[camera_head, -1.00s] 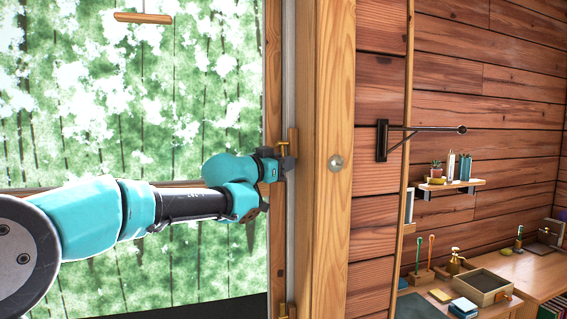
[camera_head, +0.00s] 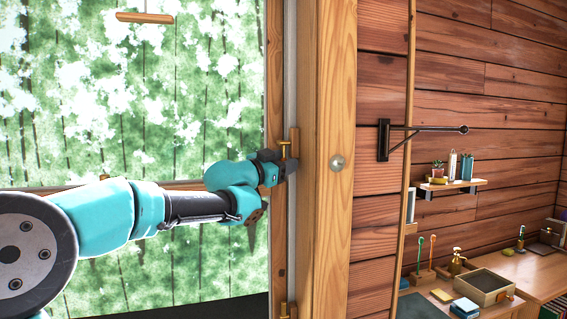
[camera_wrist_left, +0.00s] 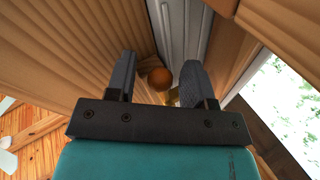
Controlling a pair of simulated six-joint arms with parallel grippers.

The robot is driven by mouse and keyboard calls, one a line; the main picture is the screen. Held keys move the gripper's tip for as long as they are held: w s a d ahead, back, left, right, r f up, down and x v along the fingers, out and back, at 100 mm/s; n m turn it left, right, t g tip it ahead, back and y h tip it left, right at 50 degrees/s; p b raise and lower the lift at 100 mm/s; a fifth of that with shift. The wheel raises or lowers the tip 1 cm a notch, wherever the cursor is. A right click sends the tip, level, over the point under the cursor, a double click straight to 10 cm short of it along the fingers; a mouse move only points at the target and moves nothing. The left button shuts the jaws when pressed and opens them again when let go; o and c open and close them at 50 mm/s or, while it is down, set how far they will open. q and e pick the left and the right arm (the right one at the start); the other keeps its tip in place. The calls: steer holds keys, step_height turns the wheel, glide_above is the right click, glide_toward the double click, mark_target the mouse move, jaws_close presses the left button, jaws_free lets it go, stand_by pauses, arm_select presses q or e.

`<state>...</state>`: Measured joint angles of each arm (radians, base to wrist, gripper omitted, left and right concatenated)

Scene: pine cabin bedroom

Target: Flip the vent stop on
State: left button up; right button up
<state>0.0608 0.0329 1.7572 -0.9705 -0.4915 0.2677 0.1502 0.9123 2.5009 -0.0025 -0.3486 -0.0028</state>
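The vent stop appears to be the brass-coloured fitting (camera_head: 294,141) on the window's wooden side frame, left of the thick post. My left gripper (camera_head: 285,163) is right at this fitting, its dark fingers partly covering the lower part. In the left wrist view the two fingers (camera_wrist_left: 157,78) stand apart, with a round orange-brown knob (camera_wrist_left: 160,78) showing in the gap. A small brass piece (camera_wrist_left: 173,98) shows beside the right finger. I cannot tell whether a finger touches the fitting. My right gripper is in neither view.
A thick wooden post (camera_head: 335,90) with a round metal knob (camera_head: 337,163) stands just right of the gripper. A similar brass fitting (camera_head: 288,311) sits lower on the frame. A black wall bracket (camera_head: 384,140), a small shelf (camera_head: 452,186) and a cluttered desk lie farther right.

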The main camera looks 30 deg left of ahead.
arm_select(q)
steer(key=shift+s+a, duration=0.1)
steer(key=shift+s, duration=0.05)
steer(key=v, duration=1.7)
steer(key=shift+f, duration=0.1)
